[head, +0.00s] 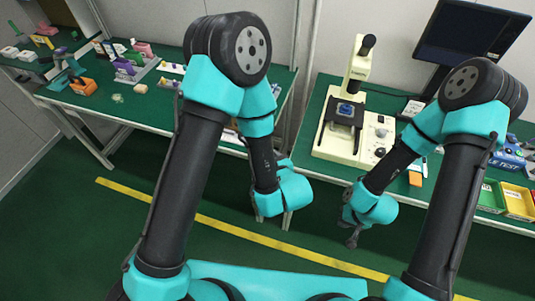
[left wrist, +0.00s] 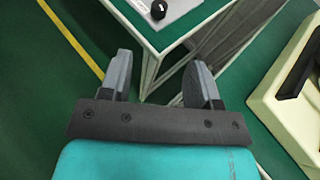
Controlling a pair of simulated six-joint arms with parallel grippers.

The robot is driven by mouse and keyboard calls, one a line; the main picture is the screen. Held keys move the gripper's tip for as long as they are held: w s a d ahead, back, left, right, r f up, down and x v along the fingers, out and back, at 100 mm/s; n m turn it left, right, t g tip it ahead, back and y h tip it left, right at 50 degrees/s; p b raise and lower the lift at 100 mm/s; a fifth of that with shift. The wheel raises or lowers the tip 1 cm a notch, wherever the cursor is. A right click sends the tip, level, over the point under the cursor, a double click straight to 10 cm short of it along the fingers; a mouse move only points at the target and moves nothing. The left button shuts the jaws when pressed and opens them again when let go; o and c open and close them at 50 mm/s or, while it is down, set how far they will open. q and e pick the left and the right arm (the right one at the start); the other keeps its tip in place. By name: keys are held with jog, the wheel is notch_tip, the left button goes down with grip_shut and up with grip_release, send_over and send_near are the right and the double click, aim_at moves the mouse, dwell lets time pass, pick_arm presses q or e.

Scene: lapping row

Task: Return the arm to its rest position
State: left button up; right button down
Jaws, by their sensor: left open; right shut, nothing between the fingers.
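My left gripper (left wrist: 160,72) is open and empty in the left wrist view, its two grey fingers apart in front of a green table corner. In the head view my left arm hangs by the gap between the two tables, and its wrist hides the fingers. My right gripper (head: 351,239) is shut and empty. It points down over the floor in front of the right table, apart from any object.
The right table (head: 316,108) carries a cream microscope (head: 340,140), a dark monitor (head: 468,36) and green and yellow bins (head: 517,201). The left table (head: 150,112) holds small parts and an orange piece (head: 83,86). Green floor with a yellow line (head: 240,231) is clear.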

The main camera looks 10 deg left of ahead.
pick_arm(q)
jog(key=s+a+f+n+g+y, duration=0.2)
jog(key=s+a+f+n+g, duration=0.4)
jog(key=a+f+g, duration=0.35)
jog(key=s+a+f+n+g+h, duration=0.3)
jog(key=s+f+n+g+h, duration=0.2)
jog(key=s+n+g+h, duration=0.55)
jog(key=w+a+f+n+t+h, duration=0.2)
jog(key=w+a+n+t, duration=0.2)
jog(key=n+t, duration=0.5)
jog(key=w+n, duration=0.1)
jog(key=n, duration=0.5)
jog(key=shift+w+a+f, duration=0.15)
jog(key=shift+a+f, duration=0.05)
jog(key=shift+f, duration=0.1)
